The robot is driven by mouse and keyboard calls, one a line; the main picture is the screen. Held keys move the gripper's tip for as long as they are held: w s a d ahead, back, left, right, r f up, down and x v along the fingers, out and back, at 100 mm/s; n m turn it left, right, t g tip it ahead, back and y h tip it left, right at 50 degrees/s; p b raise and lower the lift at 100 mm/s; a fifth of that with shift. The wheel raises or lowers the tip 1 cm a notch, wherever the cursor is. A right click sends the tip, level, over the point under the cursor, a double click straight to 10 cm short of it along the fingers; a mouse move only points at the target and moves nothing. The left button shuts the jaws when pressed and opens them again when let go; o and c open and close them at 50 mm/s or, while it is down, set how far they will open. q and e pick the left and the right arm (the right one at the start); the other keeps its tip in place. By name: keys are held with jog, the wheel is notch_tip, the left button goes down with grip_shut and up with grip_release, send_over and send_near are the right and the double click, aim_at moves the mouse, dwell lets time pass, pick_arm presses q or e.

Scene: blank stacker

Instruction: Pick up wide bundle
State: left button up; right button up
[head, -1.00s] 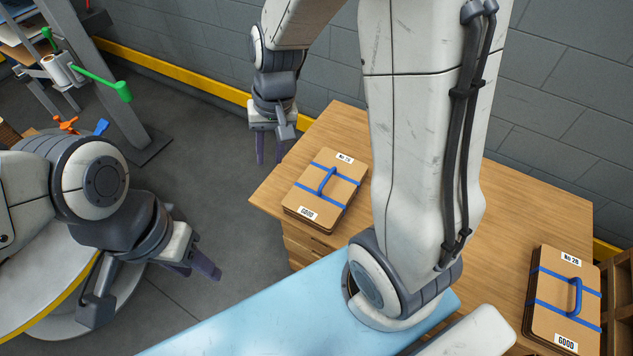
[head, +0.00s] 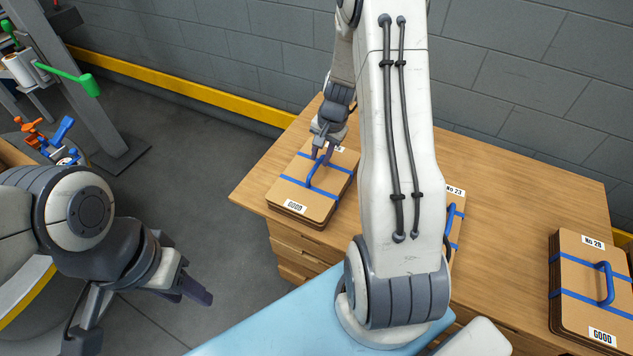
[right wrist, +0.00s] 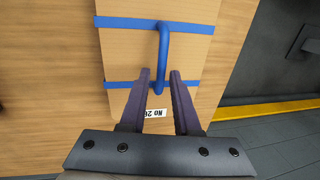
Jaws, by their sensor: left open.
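A cardboard bundle (head: 285,190) with blue straps, a blue handle and a GOOD label lies at the left end of the wooden desk. My right gripper (head: 322,160) is at its handle, partly covering its number label. In the right wrist view the open fingers (right wrist: 160,74) have the near end of the blue handle (right wrist: 163,45) between their tips, and the bundle (right wrist: 185,60) fills the middle. I cannot tell whether they touch the handle. My left gripper (head: 188,286) is open and empty above the floor at the left.
A second bundle (head: 455,195), labelled No 23, is mostly hidden behind my right arm. A third bundle (head: 580,290), labelled No 28, lies at the right. The wooden desk (head: 500,215) is bare between them. A grey block wall (head: 540,80) stands behind.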

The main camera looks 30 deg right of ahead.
aim_at(318, 163)
jog(key=f, duration=0.1)
jog(key=f+b, duration=0.1)
jog(key=f, duration=0.1)
jog(key=w+f+b, duration=0.1)
jog(key=shift+a+f, duration=0.3)
jog(key=shift+f, duration=0.1)
jog(key=shift+r, duration=0.1)
grip_shut()
dwell(1.0)
